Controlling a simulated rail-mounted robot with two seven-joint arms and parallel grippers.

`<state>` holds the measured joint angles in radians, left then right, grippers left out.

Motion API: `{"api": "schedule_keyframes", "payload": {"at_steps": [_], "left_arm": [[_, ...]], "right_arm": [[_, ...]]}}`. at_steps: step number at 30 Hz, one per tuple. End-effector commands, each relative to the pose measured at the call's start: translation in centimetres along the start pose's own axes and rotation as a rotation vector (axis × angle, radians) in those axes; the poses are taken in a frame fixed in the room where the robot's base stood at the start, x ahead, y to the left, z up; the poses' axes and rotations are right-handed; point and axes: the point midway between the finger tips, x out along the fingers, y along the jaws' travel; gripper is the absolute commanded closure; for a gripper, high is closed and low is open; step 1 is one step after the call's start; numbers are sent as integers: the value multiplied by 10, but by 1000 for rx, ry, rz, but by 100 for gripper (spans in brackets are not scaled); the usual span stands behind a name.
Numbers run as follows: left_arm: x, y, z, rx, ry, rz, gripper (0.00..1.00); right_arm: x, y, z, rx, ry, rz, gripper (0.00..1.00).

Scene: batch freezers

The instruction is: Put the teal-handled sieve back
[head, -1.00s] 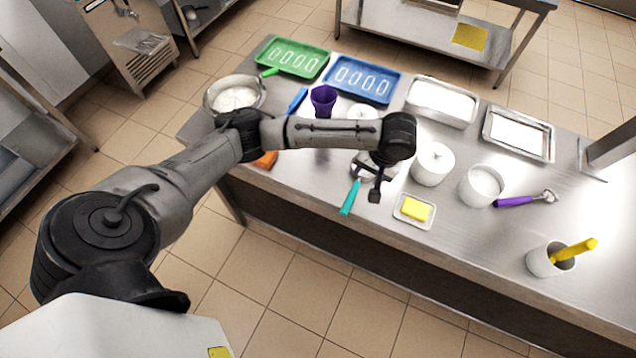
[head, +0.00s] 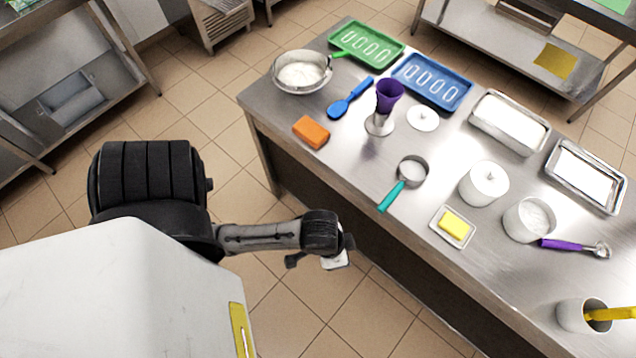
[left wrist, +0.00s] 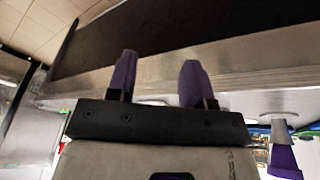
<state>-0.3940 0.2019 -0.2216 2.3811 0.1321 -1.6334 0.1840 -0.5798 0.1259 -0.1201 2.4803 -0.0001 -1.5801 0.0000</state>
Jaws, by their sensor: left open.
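The teal-handled sieve (head: 412,170) lies on the steel table in the head view. Its round mesh head points away from me and its teal handle (head: 391,196) points toward the table's front edge. Nothing touches it. My left gripper (head: 325,260) is off the front side of the table, to the lower left of the sieve and apart from it. In the left wrist view its two fingers (left wrist: 157,75) stand apart with nothing between them, facing the table's front edge. The sieve cannot be made out in that view. My right gripper is not in view.
The table's front edge (head: 330,178) lies between gripper and sieve.

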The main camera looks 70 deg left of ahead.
Motion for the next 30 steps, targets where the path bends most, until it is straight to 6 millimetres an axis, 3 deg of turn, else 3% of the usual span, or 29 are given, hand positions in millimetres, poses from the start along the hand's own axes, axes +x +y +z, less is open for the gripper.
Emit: {"api": "schedule_keyframes", "payload": {"at_steps": [3, 9, 30], "left_arm": [[-10, -10, 26, 16, 5, -48, 53], [-20, -22, 44, 40, 5, -102, 53], [-21, -23, 46, 45, 4, -109, 53]], "right_arm": [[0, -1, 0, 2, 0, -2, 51], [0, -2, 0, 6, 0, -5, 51], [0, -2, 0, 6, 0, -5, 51]]}}
